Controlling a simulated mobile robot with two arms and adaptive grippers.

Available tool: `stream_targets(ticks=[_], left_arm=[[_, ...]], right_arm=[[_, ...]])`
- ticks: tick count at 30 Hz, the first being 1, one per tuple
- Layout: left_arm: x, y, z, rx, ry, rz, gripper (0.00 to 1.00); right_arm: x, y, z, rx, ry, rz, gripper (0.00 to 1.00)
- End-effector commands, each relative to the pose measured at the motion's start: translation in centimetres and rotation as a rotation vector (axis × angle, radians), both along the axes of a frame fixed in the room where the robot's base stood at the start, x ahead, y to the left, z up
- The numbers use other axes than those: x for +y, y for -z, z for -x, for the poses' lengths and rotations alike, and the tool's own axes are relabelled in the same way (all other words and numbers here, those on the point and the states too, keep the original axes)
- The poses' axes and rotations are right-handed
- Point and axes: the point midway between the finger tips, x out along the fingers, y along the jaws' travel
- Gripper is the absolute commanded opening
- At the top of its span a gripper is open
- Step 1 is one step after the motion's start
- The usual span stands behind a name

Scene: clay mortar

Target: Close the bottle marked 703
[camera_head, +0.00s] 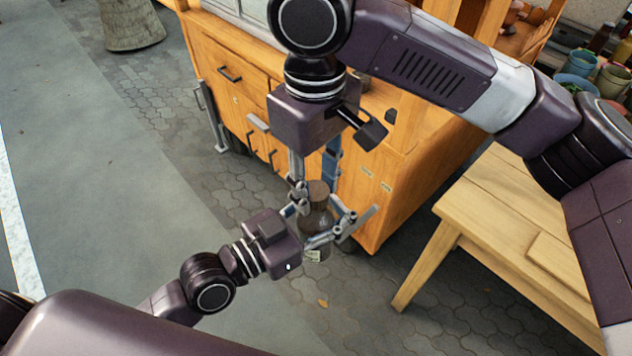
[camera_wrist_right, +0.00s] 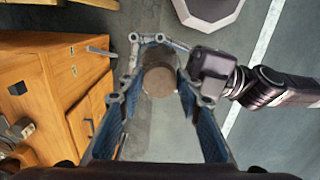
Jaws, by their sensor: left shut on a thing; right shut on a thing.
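A brown bottle (camera_head: 317,222) with a small pale label (camera_head: 313,256) low on its side is held upright in the air; the label's marking is too small to read. My left gripper (camera_head: 321,233), reaching in from the lower left, is shut around the bottle's body. A brown round cap (camera_head: 318,189) is at the top of the bottle; it also shows end-on in the right wrist view (camera_wrist_right: 160,81). My right gripper (camera_head: 317,193) comes down from above and is shut on the cap. I cannot tell whether the cap is fully seated.
An orange wooden cabinet (camera_head: 385,185) with drawers stands close behind the grippers. A pale wooden table (camera_head: 500,215) is at the right, with colored pots (camera_head: 580,62) beyond it. Paved floor lies below, open at the left.

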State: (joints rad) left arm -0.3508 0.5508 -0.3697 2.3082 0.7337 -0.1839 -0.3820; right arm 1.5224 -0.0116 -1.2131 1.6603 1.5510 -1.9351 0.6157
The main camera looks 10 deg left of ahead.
Motion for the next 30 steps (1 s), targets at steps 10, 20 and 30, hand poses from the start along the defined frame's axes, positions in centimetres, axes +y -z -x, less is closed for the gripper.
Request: stream_targets(ticks=[10, 20, 30], left_arm=[[0.0, -0.1, 0.0, -0.003, 0.001, 0.001, 0.00], [0.0, -0.2, 0.0, -0.003, 0.000, 0.001, 0.00], [0.0, -0.2, 0.0, -0.003, 0.000, 0.001, 0.00]], right_arm=[[0.1, 0.0, 0.0, -0.002, 0.392, -0.002, 0.03], [0.1, 0.0, 0.0, -0.002, 0.389, -0.002, 0.50], [0.1, -1.4, -0.1, -0.004, 0.389, -0.004, 0.50]])
